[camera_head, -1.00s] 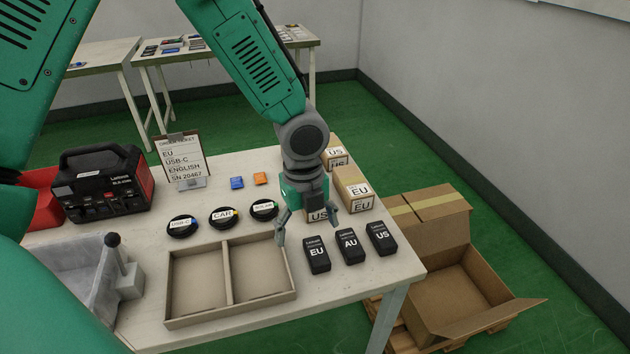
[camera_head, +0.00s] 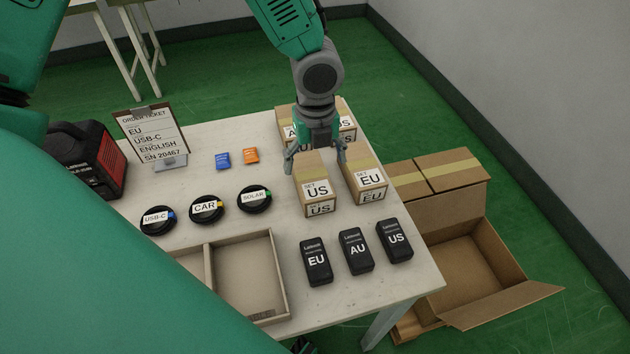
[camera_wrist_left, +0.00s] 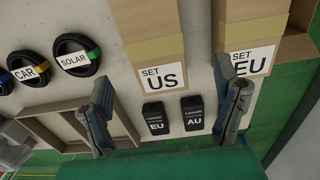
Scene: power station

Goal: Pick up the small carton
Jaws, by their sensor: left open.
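The small brown cartons stand at the back right of the table. The front one, marked SET US (camera_head: 313,190), has a neighbour marked SET EU (camera_head: 366,182) to its right. More cartons (camera_head: 345,117) stand behind, partly hidden by my left gripper (camera_head: 316,158). That gripper is open and points down over the rear of the SET US carton, its fingers apart toward either side; contact is unclear. In the left wrist view the open fingers (camera_wrist_left: 163,75) frame the SET US carton (camera_wrist_left: 155,55), with the EU carton (camera_wrist_left: 252,50) right of them.
Black adapters marked EU (camera_head: 316,262), AU (camera_head: 356,251) and US (camera_head: 395,240) lie in front of the cartons. Cable coils (camera_head: 207,208) and a divided tray (camera_head: 281,270) are to the left. A large open box (camera_head: 470,270) is beyond the table's right edge.

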